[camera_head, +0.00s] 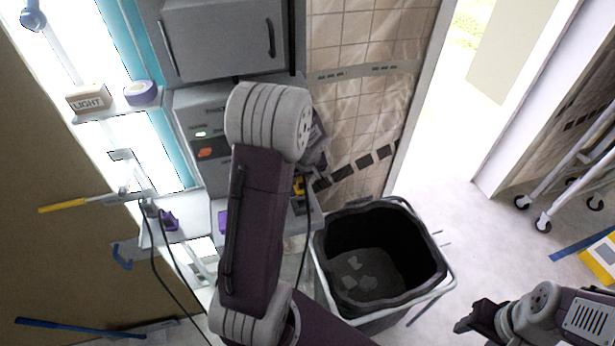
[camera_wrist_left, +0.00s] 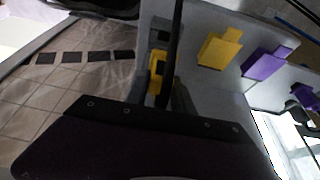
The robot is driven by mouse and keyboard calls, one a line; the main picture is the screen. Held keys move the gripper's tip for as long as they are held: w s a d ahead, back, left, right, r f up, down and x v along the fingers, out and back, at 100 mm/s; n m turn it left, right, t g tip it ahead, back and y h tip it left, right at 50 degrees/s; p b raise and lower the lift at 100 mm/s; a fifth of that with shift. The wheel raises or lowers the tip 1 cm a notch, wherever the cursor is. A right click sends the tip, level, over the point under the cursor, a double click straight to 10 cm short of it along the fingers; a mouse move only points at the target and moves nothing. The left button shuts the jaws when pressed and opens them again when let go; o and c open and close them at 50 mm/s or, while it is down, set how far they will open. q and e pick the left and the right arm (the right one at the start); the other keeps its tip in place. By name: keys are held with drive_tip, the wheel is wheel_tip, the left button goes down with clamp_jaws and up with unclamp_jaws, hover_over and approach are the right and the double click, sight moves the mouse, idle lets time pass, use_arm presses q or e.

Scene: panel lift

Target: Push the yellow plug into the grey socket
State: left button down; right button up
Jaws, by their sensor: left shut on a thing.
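The yellow plug (camera_wrist_left: 157,70) sits between the dark fingers of my left gripper (camera_wrist_left: 163,88) in the left wrist view, and the gripper is shut on it. A black cable runs close by. In the head view, a little of the yellow plug (camera_head: 299,185) shows beside my left arm, which hides most of the left gripper. A grey panel face with a dark opening (camera_wrist_left: 159,36) lies just beyond the plug; I cannot tell whether this is the grey socket or whether the plug touches it. My right gripper (camera_head: 472,318) is at the lower right, away from the panel; its jaw opening is unclear.
A yellow block (camera_wrist_left: 220,48) and a purple block (camera_wrist_left: 264,64) stand on the grey surface beside the plug. A black bin (camera_head: 385,260) stands on the floor. A shelf holds a LIGHT box (camera_head: 88,98) and purple tape (camera_head: 141,94). Black cables hang at left.

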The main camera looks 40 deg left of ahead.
sight(302, 190)
use_arm(q)
drive_tip(key=shift+w+d, duration=0.1)
drive_tip(key=shift+d, duration=0.1)
drive_tip(key=shift+a+f+b, duration=0.15)
drive_tip(key=shift+f+b, duration=0.4)
drive_tip(key=shift+f, duration=0.1)
wheel_tip(302, 190, down, 3)
drive_tip(key=b, duration=0.2)
drive_tip(key=shift+f+b, duration=0.2)
drive_tip(key=shift+b, duration=0.15)
drive_tip(key=shift+f+b, duration=0.45)
drive_tip(key=shift+f, duration=0.15)
drive_tip(key=shift+r, duration=0.1)
drive_tip(key=shift+b, duration=0.6)
idle(0.7)
drive_tip(key=shift+f+b, duration=0.55)
drive_tip(key=shift+b, duration=0.1)
